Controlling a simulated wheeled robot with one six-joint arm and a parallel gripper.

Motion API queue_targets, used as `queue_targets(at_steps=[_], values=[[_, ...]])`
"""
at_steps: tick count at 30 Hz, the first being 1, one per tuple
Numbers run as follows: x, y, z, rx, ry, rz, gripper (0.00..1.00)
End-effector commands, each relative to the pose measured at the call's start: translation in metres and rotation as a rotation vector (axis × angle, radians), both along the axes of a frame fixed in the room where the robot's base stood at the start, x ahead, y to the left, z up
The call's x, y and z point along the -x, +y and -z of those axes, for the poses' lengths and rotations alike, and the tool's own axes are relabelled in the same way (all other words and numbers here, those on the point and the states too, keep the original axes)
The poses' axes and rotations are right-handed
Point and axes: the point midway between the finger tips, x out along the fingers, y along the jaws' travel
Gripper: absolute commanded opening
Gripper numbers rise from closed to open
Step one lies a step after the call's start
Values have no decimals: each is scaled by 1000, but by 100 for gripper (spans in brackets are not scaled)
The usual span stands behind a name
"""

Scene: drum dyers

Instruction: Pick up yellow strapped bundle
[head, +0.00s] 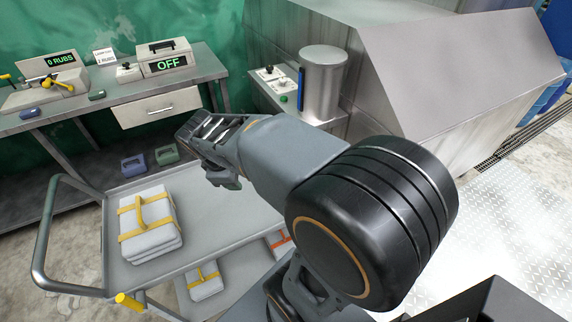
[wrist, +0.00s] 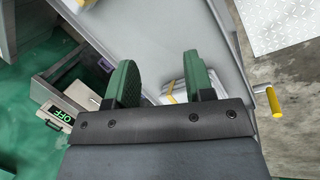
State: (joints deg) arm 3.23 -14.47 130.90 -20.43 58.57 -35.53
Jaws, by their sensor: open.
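The yellow strapped bundle (head: 150,226) is a stack of folded white-grey cloth with crossing yellow straps and a yellow handle on top. It lies on the upper shelf of the grey cart (head: 232,200) in the head view. In the wrist view the bundle (wrist: 172,90) shows between and behind the fingers, partly hidden by the right finger. My gripper (head: 208,150) is in the air above the cart, right of and above the bundle in the head view. In the wrist view my gripper (wrist: 162,80) has its two green-padded fingers apart with nothing between them.
A second yellow-strapped bundle (head: 205,282) and an orange-strapped one (head: 279,242) lie on the cart's lower shelf. A workbench (head: 115,108) with instruments stands behind. A metal cylinder (head: 324,80) stands right of it. The cart's push handle (head: 48,235) rises at its left end.

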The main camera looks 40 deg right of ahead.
Motion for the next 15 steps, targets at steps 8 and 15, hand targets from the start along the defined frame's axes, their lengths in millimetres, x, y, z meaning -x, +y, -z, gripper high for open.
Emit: queue_targets(at_steps=[8,15], values=[[-68,-95,59,317,777,-829,48],[-108,-154,109,325,1376,-1332,48]])
